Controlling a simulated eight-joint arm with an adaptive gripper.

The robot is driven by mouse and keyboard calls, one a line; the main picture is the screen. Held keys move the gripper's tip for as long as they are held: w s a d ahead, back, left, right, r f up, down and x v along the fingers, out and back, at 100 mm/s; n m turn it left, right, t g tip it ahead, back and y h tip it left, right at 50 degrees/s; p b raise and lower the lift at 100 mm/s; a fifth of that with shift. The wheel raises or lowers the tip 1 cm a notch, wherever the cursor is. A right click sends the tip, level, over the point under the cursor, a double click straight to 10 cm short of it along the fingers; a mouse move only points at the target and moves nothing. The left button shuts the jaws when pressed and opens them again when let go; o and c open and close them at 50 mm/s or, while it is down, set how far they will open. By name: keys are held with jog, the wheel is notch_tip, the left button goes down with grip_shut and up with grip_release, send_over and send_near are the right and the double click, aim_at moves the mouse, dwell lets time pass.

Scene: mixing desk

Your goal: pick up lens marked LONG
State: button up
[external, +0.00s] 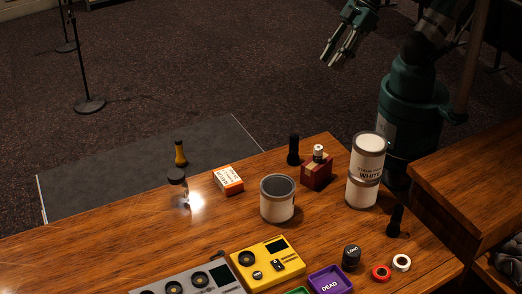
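A small black cylinder with white lettering that appears to read LONG (351,257) stands upright on the wooden desk near its front right. It is beside the purple tray and the tape rolls. My gripper (331,62) is high above the floor beyond the desk's far edge, well away from the lens. Its fingers point down and left, with a gap showing between them, and nothing is seen in it.
Near the lens are a purple tray marked DEAD (329,281), a red roll (381,273), a white roll (401,262) and a yellow device (266,263). A tall white can (366,172), a shorter can (277,200) and a dark red box (317,173) stand farther back.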

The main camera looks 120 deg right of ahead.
jog(key=shift+w+a, duration=0.1)
dwell(0.3)
jog(key=w+a+n+g+y+b, duration=0.1)
jog(key=w+a+n+g, duration=0.1)
jog(key=w+a+n, duration=0.6)
jog(key=n+g+h+b, duration=0.1)
jog(key=n+g+b, duration=0.3)
jog(key=n, duration=0.8)
send_over(355, 252)
jog(key=p, duration=0.1)
jog(key=shift+g, duration=0.6)
jog(key=f, duration=2.6)
jog(key=shift+w+d+f, duration=0.1)
jog(key=shift+d+f, duration=0.2)
jog(key=shift+f, duration=0.1)
jog(key=shift+a+f, duration=0.25)
